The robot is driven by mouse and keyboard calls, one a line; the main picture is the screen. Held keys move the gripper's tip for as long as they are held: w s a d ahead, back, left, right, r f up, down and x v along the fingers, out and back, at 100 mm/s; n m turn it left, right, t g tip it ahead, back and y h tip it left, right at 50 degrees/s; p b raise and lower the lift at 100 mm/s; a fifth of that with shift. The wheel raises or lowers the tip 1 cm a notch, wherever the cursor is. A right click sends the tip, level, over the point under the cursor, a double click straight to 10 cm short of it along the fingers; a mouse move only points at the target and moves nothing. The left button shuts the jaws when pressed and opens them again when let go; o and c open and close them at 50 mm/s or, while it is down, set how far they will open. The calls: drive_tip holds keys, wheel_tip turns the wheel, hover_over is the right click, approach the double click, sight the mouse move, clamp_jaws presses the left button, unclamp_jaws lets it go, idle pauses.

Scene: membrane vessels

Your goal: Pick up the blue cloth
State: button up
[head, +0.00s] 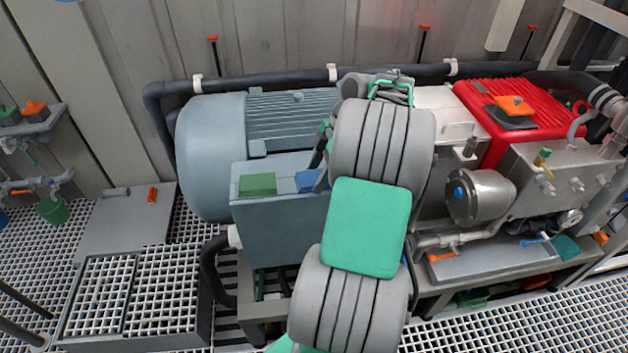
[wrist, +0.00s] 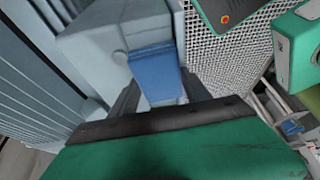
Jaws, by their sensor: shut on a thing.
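The blue cloth (head: 308,181) shows at the top of the grey-blue box in front of the large motor, just left of my arm. In the wrist view the blue cloth (wrist: 155,72) is between the two dark fingers of my gripper (wrist: 158,88), which is shut on it. Part of the cloth hangs down between the fingers. In the head view my arm hides the gripper and the cloth's right side. I cannot tell whether the cloth is clear of the box.
A green cloth (head: 257,184) lies on the grey-blue box (head: 280,228), left of the blue cloth. The large motor (head: 212,150) stands behind. A red ribbed unit (head: 487,110) and a steel cylinder (head: 482,196) are on the right. Grating floor (head: 490,325) is open in front.

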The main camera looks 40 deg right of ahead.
sight(310, 178)
drive_tip(key=shift+r, duration=0.1)
drive_tip(key=shift+r+p, duration=0.25)
drive_tip(key=shift+p, duration=0.05)
wheel_tip(310, 178, up, 3)
drive_tip(key=shift+f+p, duration=0.1)
drive_tip(key=shift+p, duration=0.3)
drive_tip(key=s+d+r+p, duration=0.2)
drive_tip(key=s+r+p, duration=0.2)
drive_tip(key=s+r, duration=0.6)
drive_tip(key=s, duration=0.3)
drive_tip(key=shift+s+d, duration=0.4)
